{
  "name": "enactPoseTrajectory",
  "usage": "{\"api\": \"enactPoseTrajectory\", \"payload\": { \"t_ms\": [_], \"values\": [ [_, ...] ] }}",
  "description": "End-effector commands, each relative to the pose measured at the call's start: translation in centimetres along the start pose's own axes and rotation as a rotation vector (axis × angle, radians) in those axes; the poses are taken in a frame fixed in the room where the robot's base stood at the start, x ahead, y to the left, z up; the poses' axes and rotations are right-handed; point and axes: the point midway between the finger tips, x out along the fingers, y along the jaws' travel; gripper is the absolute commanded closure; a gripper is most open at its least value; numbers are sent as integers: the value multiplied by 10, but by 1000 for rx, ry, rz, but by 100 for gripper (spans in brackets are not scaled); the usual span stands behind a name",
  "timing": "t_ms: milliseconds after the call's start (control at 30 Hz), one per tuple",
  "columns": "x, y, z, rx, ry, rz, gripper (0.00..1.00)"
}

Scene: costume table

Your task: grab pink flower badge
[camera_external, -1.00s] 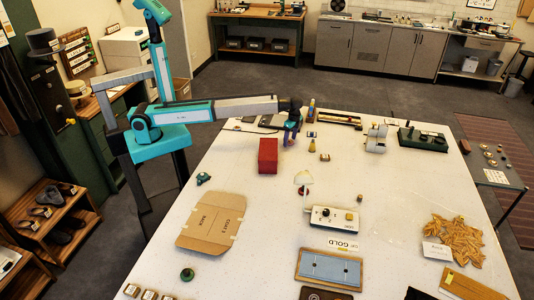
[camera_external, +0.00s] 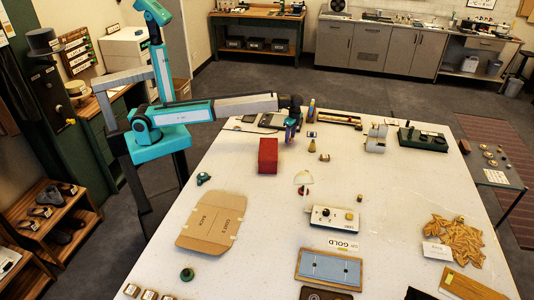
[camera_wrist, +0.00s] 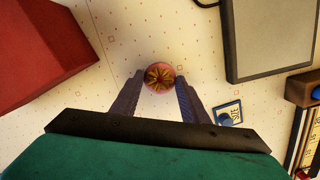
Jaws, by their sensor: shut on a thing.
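The pink flower badge (camera_wrist: 159,77) shows in the wrist view as a round pink disc with a gold flower on it. It sits between the tips of my gripper (camera_wrist: 160,84), with a finger against it on each side. In the external view my gripper (camera_external: 290,141) points down at the far part of the white table, to the right of the red box. The badge cannot be made out there. I cannot tell whether it touches the table or is held just above it.
The red box (camera_external: 267,157) stands close to the left of my gripper; it also shows in the wrist view (camera_wrist: 45,45). A grey flat panel (camera_wrist: 268,38) lies on the right in the wrist view. A small blue tagged item (camera_wrist: 229,113) is near the right finger.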

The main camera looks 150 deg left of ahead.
Motion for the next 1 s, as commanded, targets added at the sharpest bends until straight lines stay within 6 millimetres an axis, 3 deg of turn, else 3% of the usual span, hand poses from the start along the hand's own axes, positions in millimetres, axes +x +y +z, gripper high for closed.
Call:
{"api": "enactPoseTrajectory", "payload": {
  "t_ms": [200, 433, 1000],
  "values": [
    [-17, -1, 1, 0, 1, -1, 80],
    [-16, 14, 20, 0, 0, 0, 80],
    [-15, 61, 81, 0, 1, -1, 80]
  ]
}}
